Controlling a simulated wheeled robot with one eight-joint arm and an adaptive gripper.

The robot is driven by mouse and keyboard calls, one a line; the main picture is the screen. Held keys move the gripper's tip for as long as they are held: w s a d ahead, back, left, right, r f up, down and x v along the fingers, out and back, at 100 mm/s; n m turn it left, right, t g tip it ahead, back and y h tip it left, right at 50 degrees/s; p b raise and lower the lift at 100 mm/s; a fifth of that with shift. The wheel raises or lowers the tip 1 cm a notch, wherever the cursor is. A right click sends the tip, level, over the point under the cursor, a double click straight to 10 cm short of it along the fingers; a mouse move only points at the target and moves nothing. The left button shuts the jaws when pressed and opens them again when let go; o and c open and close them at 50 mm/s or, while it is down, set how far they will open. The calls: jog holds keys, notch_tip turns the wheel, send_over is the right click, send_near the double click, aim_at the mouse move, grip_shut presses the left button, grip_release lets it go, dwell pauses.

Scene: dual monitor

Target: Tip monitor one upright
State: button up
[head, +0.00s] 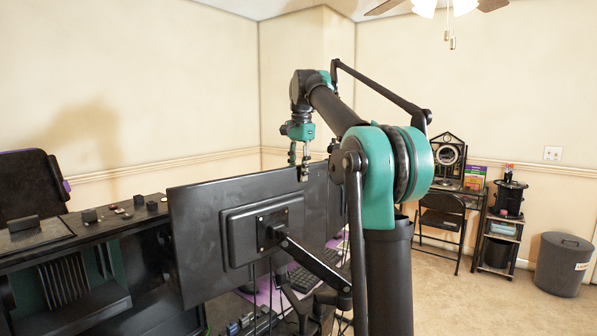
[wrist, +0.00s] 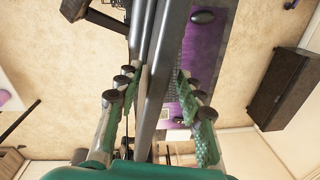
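A black monitor (head: 205,225) shows from behind in the head view, held on a bracket arm (head: 315,265). A second dark monitor (head: 318,205) stands beyond its right edge, partly hidden. I cannot tell which one is monitor one. My gripper (head: 299,167) points down at the upper right corner of the nearer monitor. In the wrist view, the fingers of my gripper (wrist: 155,88) are spread apart, with a long dark monitor edge (wrist: 158,80) running between them. I see no clear grip on it; contact is hard to judge.
A purple desk mat (wrist: 212,60) with a mouse (wrist: 203,17) lies below the monitors. An open black computer case (head: 90,270) stands at the left.

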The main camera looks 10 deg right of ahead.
jog(key=shift+r, duration=0.15)
notch_tip(320, 180, up, 12)
jog(key=shift+s+d, duration=0.3)
jog(key=shift+s, duration=0.15)
dwell(0.4)
